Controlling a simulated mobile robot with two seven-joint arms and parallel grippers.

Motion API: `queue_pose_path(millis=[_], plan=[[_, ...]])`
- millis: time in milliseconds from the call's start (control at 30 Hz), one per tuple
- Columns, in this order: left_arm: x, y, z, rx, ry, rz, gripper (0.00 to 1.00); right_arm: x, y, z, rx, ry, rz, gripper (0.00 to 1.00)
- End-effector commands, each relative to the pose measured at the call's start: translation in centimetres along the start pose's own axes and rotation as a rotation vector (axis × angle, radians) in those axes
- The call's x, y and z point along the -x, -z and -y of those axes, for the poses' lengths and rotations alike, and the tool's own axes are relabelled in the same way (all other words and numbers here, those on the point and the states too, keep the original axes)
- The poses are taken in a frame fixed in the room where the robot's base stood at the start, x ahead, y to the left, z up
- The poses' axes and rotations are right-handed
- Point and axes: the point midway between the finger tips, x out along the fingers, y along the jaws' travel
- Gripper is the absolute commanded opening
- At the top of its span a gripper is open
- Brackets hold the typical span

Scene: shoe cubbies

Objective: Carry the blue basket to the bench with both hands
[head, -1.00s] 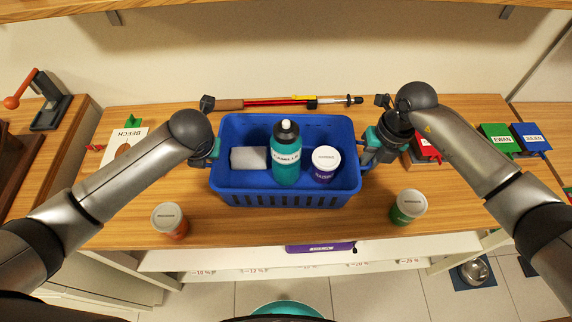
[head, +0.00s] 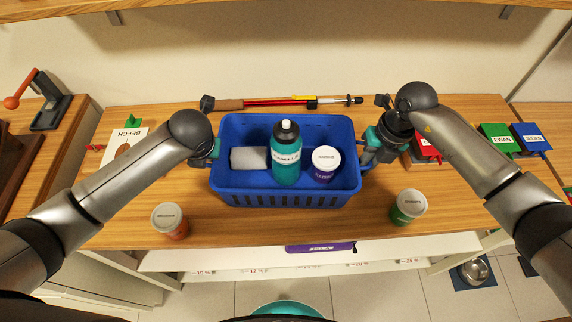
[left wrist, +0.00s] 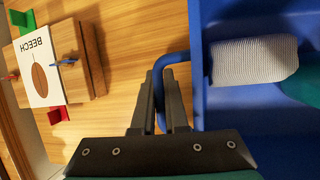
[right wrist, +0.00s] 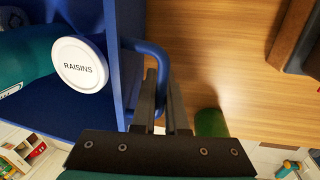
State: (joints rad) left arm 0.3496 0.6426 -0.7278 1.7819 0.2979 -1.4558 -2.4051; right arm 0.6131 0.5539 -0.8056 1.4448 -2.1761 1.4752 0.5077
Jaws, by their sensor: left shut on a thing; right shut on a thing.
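The blue basket (head: 290,193) is at the wooden bench (head: 300,232) in the middle of the head view; whether it touches the top is hard to tell. It holds a teal bottle (head: 286,160), a white-lidded purple raisins jar (head: 325,164) and a grey ribbed roll (head: 250,158). My left gripper (head: 212,152) is shut on the basket's left handle, which shows as a blue loop in the left wrist view (left wrist: 163,75). My right gripper (head: 370,150) is shut on the right handle, also seen in the right wrist view (right wrist: 158,60).
A jar with an orange body (head: 168,220) stands front left, and a green jar (head: 408,206) front right. A BEECH card block (head: 124,146) is at the left; green (head: 498,138) and blue (head: 530,137) named boxes are at the right.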

Motion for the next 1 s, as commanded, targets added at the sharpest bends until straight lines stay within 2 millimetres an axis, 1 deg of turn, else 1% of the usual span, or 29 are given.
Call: queue_pose_path(millis=[667, 867, 1000], plan=[[0.3, -0.3, -0.1, 0.001, -0.001, 0.004, 0.00, 0.4, -0.2, -0.1, 0.000, -0.001, 0.005, 0.00], [1.0, -0.6, -0.3, 0.001, -0.001, 0.004, 0.00, 1.2, -0.2, -0.2, 0.000, -0.001, 0.005, 0.00], [1.9, -0.9, -0.5, 0.001, -0.001, 0.003, 0.00, 2.1, -0.1, -0.4, 0.000, -0.001, 0.004, 0.00]])
